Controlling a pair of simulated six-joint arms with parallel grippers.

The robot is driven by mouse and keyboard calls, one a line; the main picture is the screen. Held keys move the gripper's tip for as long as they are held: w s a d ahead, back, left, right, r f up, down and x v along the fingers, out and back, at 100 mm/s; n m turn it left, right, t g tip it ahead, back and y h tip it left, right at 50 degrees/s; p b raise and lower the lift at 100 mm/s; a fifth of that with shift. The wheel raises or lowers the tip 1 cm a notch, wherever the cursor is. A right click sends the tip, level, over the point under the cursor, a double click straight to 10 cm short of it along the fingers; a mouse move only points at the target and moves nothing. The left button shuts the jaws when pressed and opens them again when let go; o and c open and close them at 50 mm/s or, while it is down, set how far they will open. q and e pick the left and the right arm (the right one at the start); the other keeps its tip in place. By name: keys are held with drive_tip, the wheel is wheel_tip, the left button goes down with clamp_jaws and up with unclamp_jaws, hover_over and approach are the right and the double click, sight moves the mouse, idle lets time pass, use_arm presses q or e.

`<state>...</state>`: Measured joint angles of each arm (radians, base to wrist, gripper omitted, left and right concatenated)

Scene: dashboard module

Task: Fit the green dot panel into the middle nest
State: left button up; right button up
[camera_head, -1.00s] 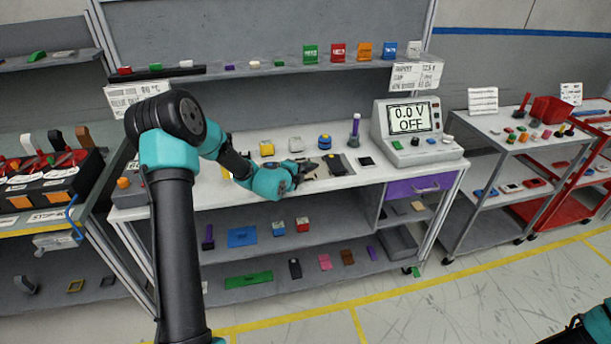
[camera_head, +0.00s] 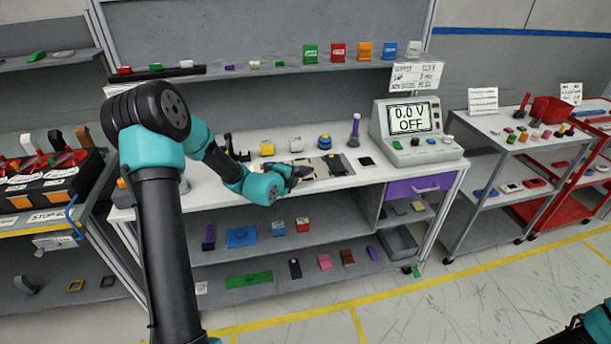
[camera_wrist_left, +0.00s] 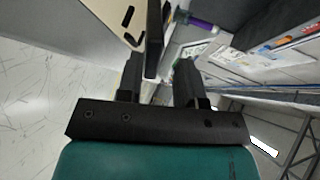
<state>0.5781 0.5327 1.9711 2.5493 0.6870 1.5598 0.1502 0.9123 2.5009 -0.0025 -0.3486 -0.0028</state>
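My left gripper (camera_head: 298,172) is at the front edge of the workbench, by a light plate with dark parts (camera_head: 318,166). In the left wrist view its fingers (camera_wrist_left: 160,80) are apart. A dark upright slab (camera_wrist_left: 155,38) shows between or just beyond them, nearer the left finger, with a gap to the right finger. I cannot tell what the slab is. A pale surface with black slots (camera_wrist_left: 128,22) is beside it. I cannot pick out the green dot panel or the middle nest. My right gripper is out of view; only a bit of arm shows at the lower right.
A meter box (camera_head: 408,130) stands at the bench's right end. Shelves below hold a long green piece (camera_head: 248,280) and other parts.

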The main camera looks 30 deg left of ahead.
use_arm(q)
drive_tip(key=v, duration=0.3)
drive_tip(key=shift+s, duration=0.2)
drive_tip(key=shift+r, duration=0.15)
idle(0.3)
wheel_tip(320, 180, up, 7)
drive_tip(key=s, duration=0.2)
drive_tip(key=shift+s, duration=0.4)
drive_tip(key=shift+d, duration=0.15)
